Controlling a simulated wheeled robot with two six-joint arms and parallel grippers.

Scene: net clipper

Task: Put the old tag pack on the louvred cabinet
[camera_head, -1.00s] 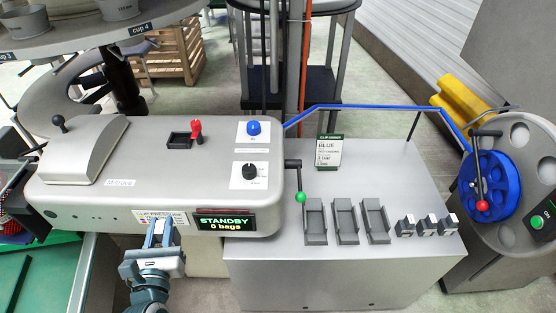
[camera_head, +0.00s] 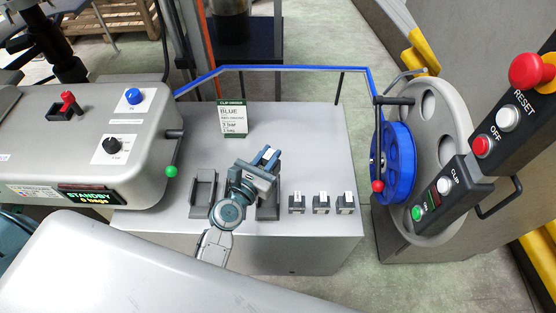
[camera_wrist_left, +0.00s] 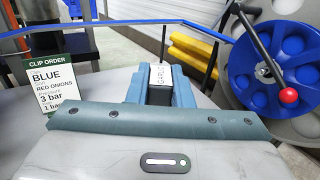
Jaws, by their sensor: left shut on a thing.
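My left gripper (camera_head: 268,157) is shut on a small dark pack with a white lettered label. The held pack shows between the fingers in the left wrist view (camera_wrist_left: 160,76); its lettering seems to read "GARLIC". In the head view, the fingers mostly hide it. The gripper is over the grey bench top (camera_head: 300,130), in front of the clip order card (camera_head: 232,118). The arm covers the middle of the row of grey holders. I cannot make out a louvred cabinet for certain. My right gripper is not in view.
An empty holder (camera_head: 202,190) is left of the gripper. Several small label-topped blocks (camera_head: 321,203) stand to the right. A blue rail (camera_head: 290,68) runs behind the bench to a blue reel (camera_head: 398,165). The console (camera_head: 75,140) is at left, a button panel (camera_head: 490,145) at right.

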